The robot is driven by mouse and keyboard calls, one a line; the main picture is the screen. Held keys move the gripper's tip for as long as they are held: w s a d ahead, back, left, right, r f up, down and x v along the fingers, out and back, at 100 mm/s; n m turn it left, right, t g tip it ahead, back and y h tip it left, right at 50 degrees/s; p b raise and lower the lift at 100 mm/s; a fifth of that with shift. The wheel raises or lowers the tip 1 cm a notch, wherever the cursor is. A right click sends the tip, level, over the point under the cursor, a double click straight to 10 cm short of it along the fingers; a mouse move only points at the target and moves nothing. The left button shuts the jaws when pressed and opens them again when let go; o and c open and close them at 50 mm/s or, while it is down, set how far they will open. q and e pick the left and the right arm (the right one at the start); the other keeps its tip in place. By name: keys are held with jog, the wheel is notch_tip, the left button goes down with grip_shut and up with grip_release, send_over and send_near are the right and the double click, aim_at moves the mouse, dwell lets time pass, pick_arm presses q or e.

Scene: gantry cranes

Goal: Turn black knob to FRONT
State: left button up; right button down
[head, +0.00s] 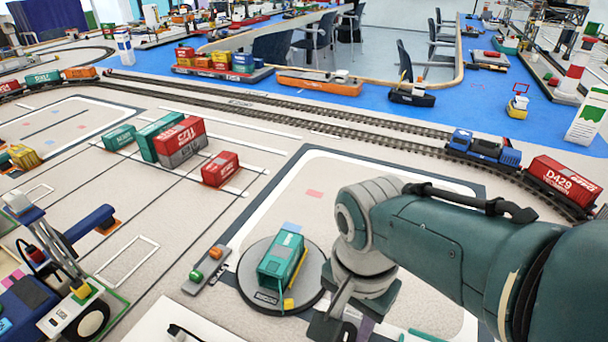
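A dark round knob-like part (93,320) shows at the lower left, beside a white box on a blue model crane. Another black part (184,331) sits on a white panel (150,328) at the bottom edge, mostly cut off. I cannot tell which of these is the black knob, nor read any FRONT mark. My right arm comes in from the right. Its gripper (340,324) points down, just right of the round turntable and well right of both black parts. Its fingers are partly hidden, so its opening is unclear. My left gripper is out of view.
Red and green containers (180,140) stand farther back. A train track (330,128) crosses behind them.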

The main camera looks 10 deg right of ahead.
aim_at(350, 329)
jog(key=shift+m, duration=0.5)
jog(key=c, duration=0.5)
grip_release()
jog(key=shift+r, duration=0.1)
notch_tip(350, 329, up, 10)
jog(key=p, duration=0.8)
